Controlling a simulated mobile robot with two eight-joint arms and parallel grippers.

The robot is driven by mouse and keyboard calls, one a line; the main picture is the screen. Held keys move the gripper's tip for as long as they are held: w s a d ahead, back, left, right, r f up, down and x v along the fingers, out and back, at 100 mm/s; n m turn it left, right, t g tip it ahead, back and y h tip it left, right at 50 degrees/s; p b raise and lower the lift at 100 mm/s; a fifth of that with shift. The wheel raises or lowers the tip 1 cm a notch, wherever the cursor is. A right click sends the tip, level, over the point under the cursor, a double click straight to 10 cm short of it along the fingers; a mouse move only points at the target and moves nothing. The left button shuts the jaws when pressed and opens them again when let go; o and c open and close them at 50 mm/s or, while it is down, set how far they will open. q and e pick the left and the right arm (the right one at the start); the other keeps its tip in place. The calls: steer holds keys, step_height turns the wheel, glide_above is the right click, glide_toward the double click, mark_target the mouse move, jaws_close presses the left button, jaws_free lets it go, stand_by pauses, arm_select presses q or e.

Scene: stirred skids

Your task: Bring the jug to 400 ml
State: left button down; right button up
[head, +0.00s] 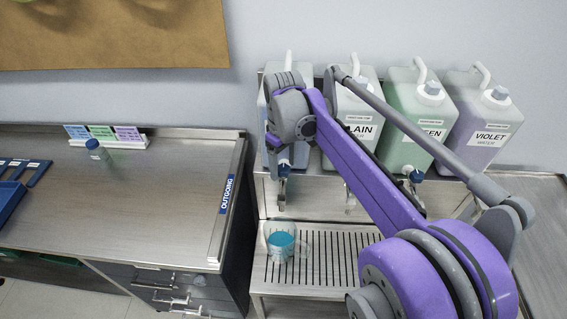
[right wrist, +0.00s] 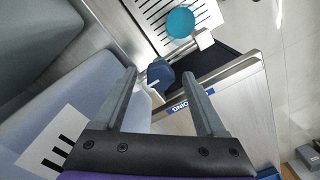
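The jug (head: 281,242) is clear, holds blue liquid and stands upright on the slatted drip tray (head: 335,262), below the leftmost container's tap (head: 283,178). Its graduations are too small to read. In the right wrist view the jug (right wrist: 181,22) shows from above as a blue disc. My right gripper (right wrist: 160,74) is open and empty, with its fingers on either side of the tap's blue knob (right wrist: 158,71); I cannot tell whether they touch it. In the head view my right arm hides much of the leftmost container (head: 268,98). My left gripper is out of view.
Containers labelled PLAIN (head: 352,103), GREEN (head: 402,105) and VIOLET (head: 478,120) stand in a row on the shelf. The left counter (head: 150,195) has an OUTGOING strip (head: 227,195), a small bottle (head: 96,150), a card rack (head: 120,142) and a blue tray (head: 8,200). Its middle is clear.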

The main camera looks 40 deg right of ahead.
step_height(320, 180, up, 11)
steer(key=shift+p, duration=0.3)
steer(key=shift+f, duration=0.1)
stand_by(2.8)
